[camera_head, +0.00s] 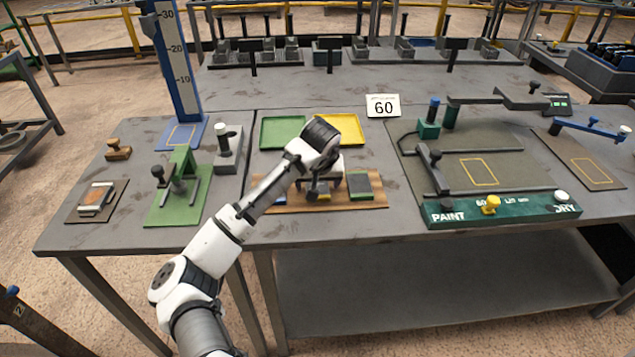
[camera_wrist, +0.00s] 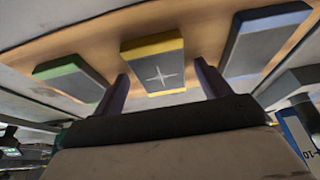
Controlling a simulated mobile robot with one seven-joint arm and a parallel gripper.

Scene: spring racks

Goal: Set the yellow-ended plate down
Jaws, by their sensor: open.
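The yellow-ended plate (camera_wrist: 158,75) is dark grey with a yellow end and a pale star mark on its top. It lies on the wooden board (camera_head: 268,208), in the middle of three plates in the wrist view. The green-ended plate (camera_wrist: 75,80) is at its left there, and the blue-ended plate (camera_wrist: 265,42) at its right. My gripper (camera_wrist: 161,72) is open, one finger to each side of the yellow-ended plate. I cannot tell whether the fingers touch it. In the head view, my gripper (camera_head: 318,192) hides most of the yellow-ended plate.
Behind the board lie a green tray (camera_head: 283,132) and a yellow tray (camera_head: 341,128), both empty, near a "60" card (camera_head: 383,106). A green press (camera_head: 178,190) stands left. The PAINT/DRY panel (camera_head: 520,210) lies right. Bare tabletop shows between the board and the front edge.

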